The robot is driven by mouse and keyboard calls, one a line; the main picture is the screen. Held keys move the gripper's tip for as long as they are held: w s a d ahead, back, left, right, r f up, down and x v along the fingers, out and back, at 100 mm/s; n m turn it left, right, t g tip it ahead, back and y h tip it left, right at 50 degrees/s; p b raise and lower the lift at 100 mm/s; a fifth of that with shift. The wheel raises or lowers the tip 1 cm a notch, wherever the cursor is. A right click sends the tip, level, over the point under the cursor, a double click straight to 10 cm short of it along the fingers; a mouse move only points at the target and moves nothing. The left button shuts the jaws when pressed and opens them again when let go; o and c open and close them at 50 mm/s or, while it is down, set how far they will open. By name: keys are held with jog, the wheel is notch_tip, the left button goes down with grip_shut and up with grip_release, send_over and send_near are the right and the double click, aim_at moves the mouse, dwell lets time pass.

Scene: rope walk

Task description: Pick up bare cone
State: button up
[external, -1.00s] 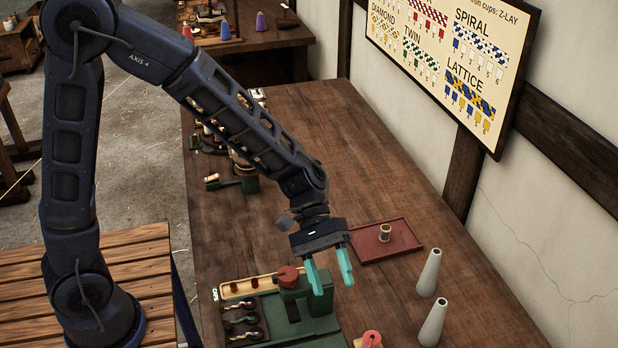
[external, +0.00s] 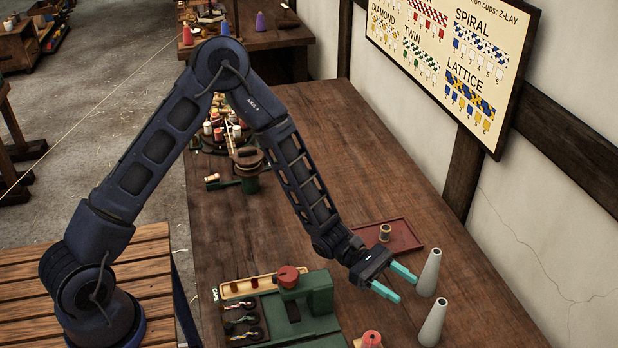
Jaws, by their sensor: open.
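Two bare grey cones stand upright on the right part of the table. The farther cone (external: 429,273) is nearer the wall board, and the nearer cone (external: 433,322) stands just in front of it. My gripper (external: 402,284) has teal fingers and is open, with nothing between them. It is tilted toward the right, and its fingertips are just left of the farther cone. I cannot tell whether a finger touches the cone.
A red tray (external: 400,238) with a small spool (external: 385,233) lies behind my gripper. A green machine (external: 307,300) with a red knob stands to the left. A red-topped item (external: 371,339) sits at the front. The table's middle is clear.

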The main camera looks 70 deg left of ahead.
aim_at(440, 306)
jog(key=shift+n+t, duration=0.4)
jog(key=shift+n, duration=0.2)
jog(key=x, duration=0.3)
jog(key=f+x, duration=0.1)
jog(key=x, duration=0.3)
jog(key=w+x, duration=0.1)
jog(key=x, duration=0.2)
jog(key=shift+w+a+f, duration=0.1)
jog(key=shift+w+f, duration=0.05)
jog(key=shift+w, duration=0.2)
grip_shut()
